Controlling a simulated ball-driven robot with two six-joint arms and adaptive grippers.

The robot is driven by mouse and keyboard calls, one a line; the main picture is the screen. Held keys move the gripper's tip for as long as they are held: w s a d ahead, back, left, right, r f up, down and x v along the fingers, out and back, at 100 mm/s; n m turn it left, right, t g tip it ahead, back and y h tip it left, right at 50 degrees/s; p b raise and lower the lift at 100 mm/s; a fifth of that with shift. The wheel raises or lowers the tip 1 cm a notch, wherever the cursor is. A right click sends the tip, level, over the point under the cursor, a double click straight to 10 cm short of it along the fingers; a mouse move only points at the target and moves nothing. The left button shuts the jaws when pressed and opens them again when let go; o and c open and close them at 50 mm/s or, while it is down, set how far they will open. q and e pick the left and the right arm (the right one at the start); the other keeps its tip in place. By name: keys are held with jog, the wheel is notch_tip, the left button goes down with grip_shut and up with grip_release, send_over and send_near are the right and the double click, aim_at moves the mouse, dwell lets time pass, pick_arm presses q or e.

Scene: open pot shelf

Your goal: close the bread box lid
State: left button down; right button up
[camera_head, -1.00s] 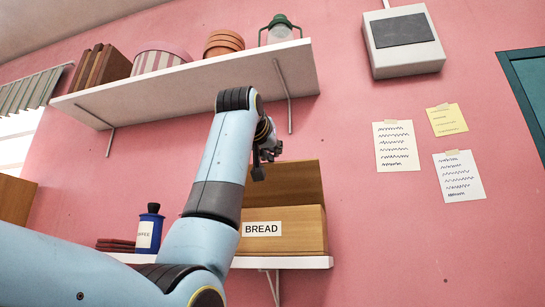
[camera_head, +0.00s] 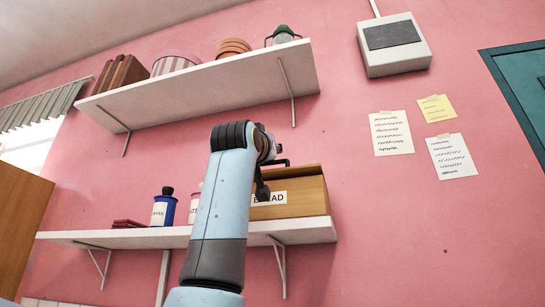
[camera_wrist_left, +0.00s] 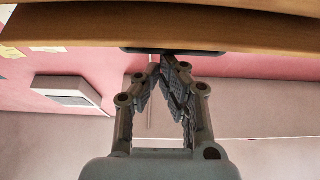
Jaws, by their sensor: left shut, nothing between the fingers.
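The wooden bread box (camera_head: 300,200), with a white label partly hidden by my arm, stands on the lower shelf in the head view. A darker brown strip of its lid (camera_head: 300,170) shows low above the front; I cannot tell whether it is fully down. My left gripper (camera_head: 275,163) is at the box's upper left part, its arm covering the left end. In the left wrist view the gripper (camera_wrist_left: 165,57) is shut and empty, its tips close to a wooden edge of the box (camera_wrist_left: 200,42); contact is unclear. My right gripper is not in view.
The lower shelf (camera_head: 130,238) also holds a blue labelled jar (camera_head: 163,211), another jar partly behind my arm, and flat red items (camera_head: 129,224). The upper shelf (camera_head: 200,88) overhangs above.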

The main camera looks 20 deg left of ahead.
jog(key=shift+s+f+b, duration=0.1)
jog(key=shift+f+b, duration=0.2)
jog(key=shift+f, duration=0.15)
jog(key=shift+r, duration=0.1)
